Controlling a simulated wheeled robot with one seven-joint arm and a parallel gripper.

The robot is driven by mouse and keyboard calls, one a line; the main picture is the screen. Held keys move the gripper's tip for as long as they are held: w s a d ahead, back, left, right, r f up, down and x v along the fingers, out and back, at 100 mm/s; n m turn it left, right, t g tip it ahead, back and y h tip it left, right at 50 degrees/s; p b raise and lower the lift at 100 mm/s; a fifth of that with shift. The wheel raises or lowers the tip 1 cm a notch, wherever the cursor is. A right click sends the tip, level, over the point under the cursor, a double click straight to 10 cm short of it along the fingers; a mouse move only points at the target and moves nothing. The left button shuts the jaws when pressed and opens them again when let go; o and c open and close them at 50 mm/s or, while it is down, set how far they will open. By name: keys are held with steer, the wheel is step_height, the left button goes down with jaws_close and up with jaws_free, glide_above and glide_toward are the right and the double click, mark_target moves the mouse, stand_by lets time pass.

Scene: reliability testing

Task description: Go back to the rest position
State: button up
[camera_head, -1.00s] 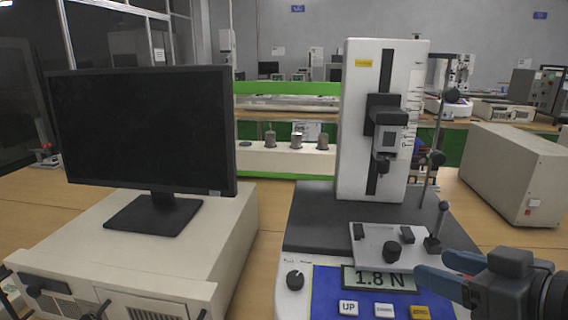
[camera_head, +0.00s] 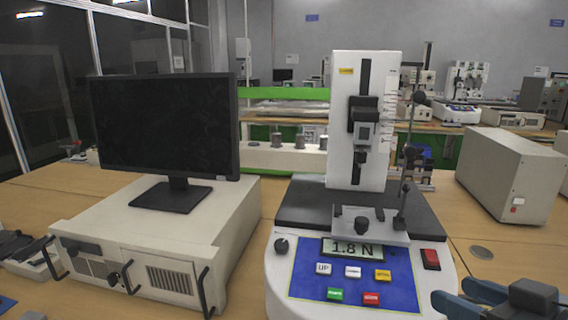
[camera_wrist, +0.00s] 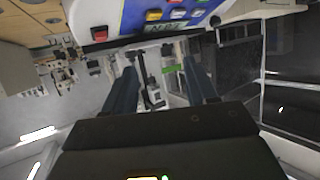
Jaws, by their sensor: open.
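My gripper (camera_head: 455,292) is at the lower right of the head view, with its two blue fingers apart and nothing between them. It is beside the right front corner of the test stand (camera_head: 360,120), apart from its panel as far as I can tell. In the wrist view my gripper (camera_wrist: 160,66) shows two spread fingers with an empty gap. That view is upside down, with the blue panel (camera_wrist: 165,12) at its top. The stand's display (camera_head: 352,248) reads 1.8 N. The panel carries several coloured buttons and a red switch (camera_head: 430,258).
A black monitor (camera_head: 165,125) stands on a beige instrument box (camera_head: 150,255) at the left. A beige cabinet (camera_head: 508,175) stands at the right on the wooden table (camera_head: 480,235). Green-edged shelving (camera_head: 285,94) is behind. Bare table lies between stand and cabinet.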

steer(key=s+f+m+t+h, duration=0.1)
steer(key=s+f+m+h, duration=0.35)
steer(key=s+f, duration=0.85)
steer(key=s+a+r, duration=0.1)
steer(key=s, duration=0.9)
steer(key=s+a+r+t, duration=0.1)
steer(key=s+a, duration=0.1)
steer(key=s, duration=0.7)
steer(key=shift+s+r+n, duration=0.25)
steer(key=shift+s+n, duration=0.1)
